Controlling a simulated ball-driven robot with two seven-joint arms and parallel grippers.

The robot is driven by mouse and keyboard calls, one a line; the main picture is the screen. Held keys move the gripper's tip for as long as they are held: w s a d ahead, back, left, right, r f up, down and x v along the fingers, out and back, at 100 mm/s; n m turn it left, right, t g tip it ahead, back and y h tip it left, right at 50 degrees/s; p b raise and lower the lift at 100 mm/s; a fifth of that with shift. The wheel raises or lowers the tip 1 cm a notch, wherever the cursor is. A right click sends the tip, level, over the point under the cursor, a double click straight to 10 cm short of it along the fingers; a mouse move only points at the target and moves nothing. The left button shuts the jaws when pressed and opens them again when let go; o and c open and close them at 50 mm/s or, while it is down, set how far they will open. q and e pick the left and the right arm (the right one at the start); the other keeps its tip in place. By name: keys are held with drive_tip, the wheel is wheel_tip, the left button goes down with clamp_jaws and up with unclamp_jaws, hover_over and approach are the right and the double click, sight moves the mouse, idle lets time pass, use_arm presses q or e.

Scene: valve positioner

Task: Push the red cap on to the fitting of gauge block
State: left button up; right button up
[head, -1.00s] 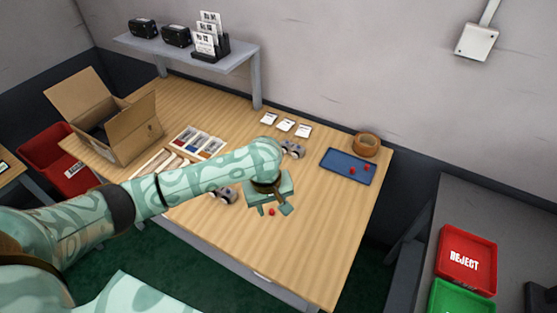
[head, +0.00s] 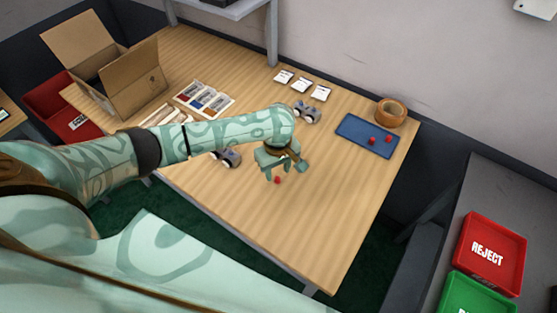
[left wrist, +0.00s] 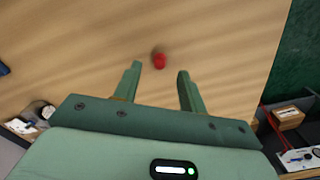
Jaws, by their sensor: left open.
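A small red cap (head: 278,180) lies on the wooden table just by my left gripper (head: 285,172). In the left wrist view the red cap (left wrist: 159,61) shows between the lines of the two fingers, slightly beyond the tips of my open left gripper (left wrist: 158,74). The fingers do not appear to touch it. A grey block with round parts (head: 228,157) sits left of the gripper, partly behind my arm. A similar grey block (head: 306,112) stands farther back. I cannot tell which is the gauge block. My right gripper is not in view.
White cards (head: 302,86), a parts tray (head: 204,98) and an open carton (head: 135,78) are farther back or left. The table's front right is clear. Red reject bin (head: 490,254) stands right.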

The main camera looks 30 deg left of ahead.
sight(278, 178)
use_arm(q)
wheel_tip(278, 178, down, 3)
drive_tip(key=shift+f+b, duration=0.15)
drive_tip(key=shift+b, duration=0.4)
drive_tip(key=shift+c, duration=0.2)
clamp_jaws()
